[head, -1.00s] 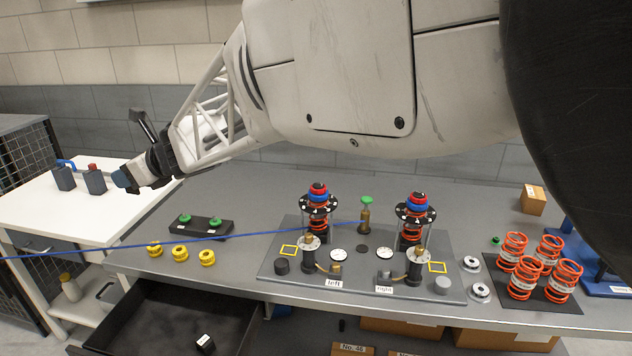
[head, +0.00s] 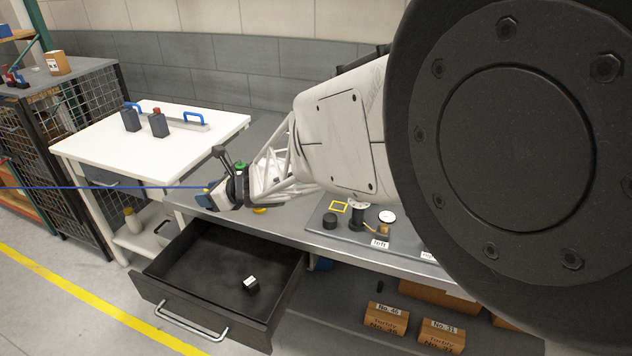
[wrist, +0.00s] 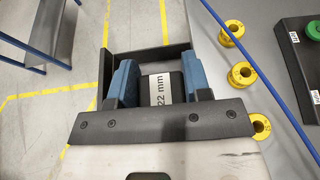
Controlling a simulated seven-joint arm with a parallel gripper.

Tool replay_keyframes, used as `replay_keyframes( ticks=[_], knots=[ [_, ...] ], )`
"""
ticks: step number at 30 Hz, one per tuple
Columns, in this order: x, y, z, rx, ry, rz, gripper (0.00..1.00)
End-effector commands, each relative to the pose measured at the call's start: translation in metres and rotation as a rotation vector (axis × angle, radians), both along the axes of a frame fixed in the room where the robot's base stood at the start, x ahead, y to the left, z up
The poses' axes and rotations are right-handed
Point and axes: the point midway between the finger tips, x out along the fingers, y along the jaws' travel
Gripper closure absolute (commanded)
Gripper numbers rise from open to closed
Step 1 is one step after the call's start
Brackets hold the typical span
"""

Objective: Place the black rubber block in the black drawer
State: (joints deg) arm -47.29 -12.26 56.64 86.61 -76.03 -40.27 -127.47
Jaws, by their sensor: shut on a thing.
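My gripper (head: 207,199) is in the head view at the workbench's left edge, above the back of the open black drawer (head: 196,262). In the wrist view, its blue fingers (wrist: 160,68) are shut on a black block (wrist: 160,88) with a white "22 mm" label. That block is hidden or too small to make out in the head view. A second small black block with a white label (head: 251,285) lies on the drawer floor towards the right. The drawer's dark wall (wrist: 104,78) shows just beyond my fingers in the wrist view.
A white side table (head: 95,146) with dark bottles and a blue-handled item stands left of the workbench. A blue line crosses the view.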

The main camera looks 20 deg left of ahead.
Motion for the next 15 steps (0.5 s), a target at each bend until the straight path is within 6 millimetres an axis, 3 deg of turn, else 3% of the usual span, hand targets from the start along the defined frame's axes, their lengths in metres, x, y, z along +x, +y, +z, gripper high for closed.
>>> replay_keyframes(
  ticks=[1,6,15],
  knots=[
    [0.0,0.0,-0.016,-0.002,0.002,0.0,0.79],
    [0.0,0.0,-0.046,0.0,0.001,0.0,0.79],
    [0.0,0.0,-0.059,0.001,-0.001,0.0,0.79]
  ],
)
